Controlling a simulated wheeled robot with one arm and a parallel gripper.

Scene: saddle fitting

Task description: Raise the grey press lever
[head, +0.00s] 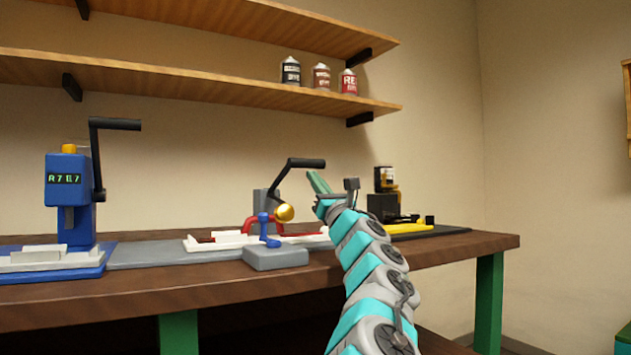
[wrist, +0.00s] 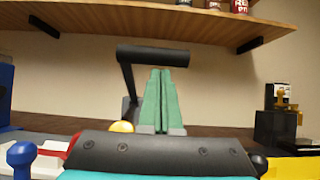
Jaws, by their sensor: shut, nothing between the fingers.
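The grey press (head: 268,198) stands in the middle of the bench. Its dark lever has a black handle (head: 306,163) at the top of a slanting arm, with the handle pointing right. In the wrist view the handle (wrist: 152,57) lies across the picture just beyond my fingertips. My gripper (head: 318,182) is just below and right of the handle's end. Its green fingers (wrist: 160,100) are shut together and empty, pointing at the handle. I cannot tell whether they touch it. A brass ball (head: 285,212) sits near the press; it also shows low in the wrist view (wrist: 121,127).
A blue press (head: 70,205) with its own black lever (head: 115,124) stands at the left. A yellow and black machine (head: 385,205) is at the right. A grey block with a blue knob (head: 275,256) lies at the front. Shelves (head: 200,92) with cans hang above.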

